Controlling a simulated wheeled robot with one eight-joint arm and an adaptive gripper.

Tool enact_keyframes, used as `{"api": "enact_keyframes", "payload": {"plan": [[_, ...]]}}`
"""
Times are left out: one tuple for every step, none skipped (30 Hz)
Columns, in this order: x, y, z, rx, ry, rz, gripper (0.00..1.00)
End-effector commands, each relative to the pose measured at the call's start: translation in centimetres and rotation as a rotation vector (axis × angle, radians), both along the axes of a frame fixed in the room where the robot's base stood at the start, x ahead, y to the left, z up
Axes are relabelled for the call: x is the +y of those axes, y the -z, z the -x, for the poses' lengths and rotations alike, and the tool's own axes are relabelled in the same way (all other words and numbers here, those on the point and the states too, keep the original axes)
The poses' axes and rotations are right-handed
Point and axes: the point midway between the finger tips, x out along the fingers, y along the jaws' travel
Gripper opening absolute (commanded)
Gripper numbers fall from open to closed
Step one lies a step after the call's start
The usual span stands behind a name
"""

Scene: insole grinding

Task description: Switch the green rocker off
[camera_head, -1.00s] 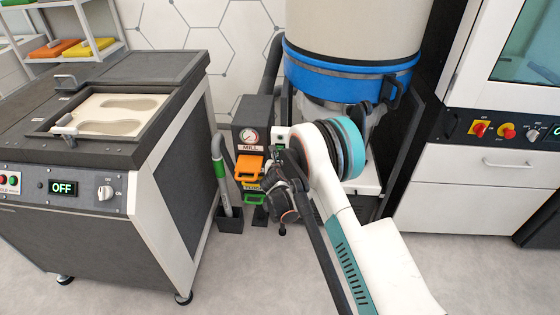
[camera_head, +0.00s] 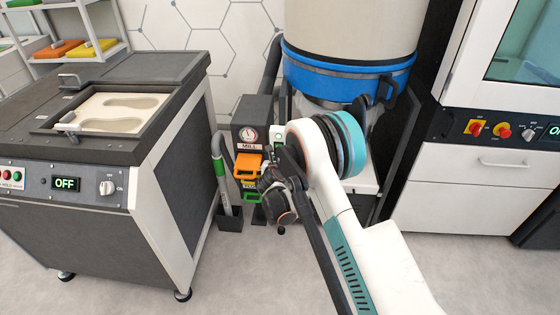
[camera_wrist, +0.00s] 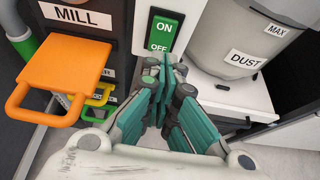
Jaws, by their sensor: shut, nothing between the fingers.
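My gripper (camera_wrist: 163,66) has teal fingers, shut and empty. Its fingertips are just below the OFF word and overlap the rocker's lower edge in the picture. I cannot tell whether they touch it. In the head view my gripper is mostly hidden behind dark wrist parts.
An orange handled piece (camera_wrist: 66,75) juts out left of my gripper, with yellow and green handles below. The DUST drum (camera_wrist: 240,40) stands to the right. A grinder cabinet (camera_head: 62,240) reading OFF stands at left; a white cabinet (camera_head: 460,200) stands at right.

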Motion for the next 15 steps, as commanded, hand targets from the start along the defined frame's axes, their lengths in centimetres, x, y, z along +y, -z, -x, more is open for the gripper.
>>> {"api": "enact_keyframes", "payload": {"plan": [[0.2, -0.8, 1.1, 0.000, -0.002, 0.000, 0.00], [0.2, -1.2, 1.8, 0.000, -0.002, 0.000, 0.00], [0.2, -1.7, 2.6, -0.001, -0.002, 0.000, 0.00], [0.2, -1.9, 3.2, 0.000, -0.002, 0.000, 0.00], [0.2, -2.2, 3.8, 0.000, -0.002, 0.000, 0.00], [0.3, -2.5, 4.6, 0.000, -0.002, 0.000, 0.00], [0.3, -2.7, 5.1, 0.000, -0.002, 0.000, 0.00], [0.4, -3.0, 5.7, 0.000, -0.002, -0.001, 0.00], [0.4, -3.2, 6.3, 0.000, -0.002, 0.000, 0.00], [0.4, -3.4, 6.7, 0.000, -0.002, 0.000, 0.00], [0.4, -3.6, 7.1, -0.001, -0.002, 0.000, 0.00], [0.4, -3.7, 7.6, 0.000, -0.001, 0.000, 0.00], [0.4, -3.9, 7.9, 0.000, -0.001, 0.000, 0.00], [0.4, -4.0, 8.2, 0.000, -0.001, 0.000, 0.00], [0.4, -4.0, 8.5, 0.000, -0.001, 0.000, 0.00]]}}
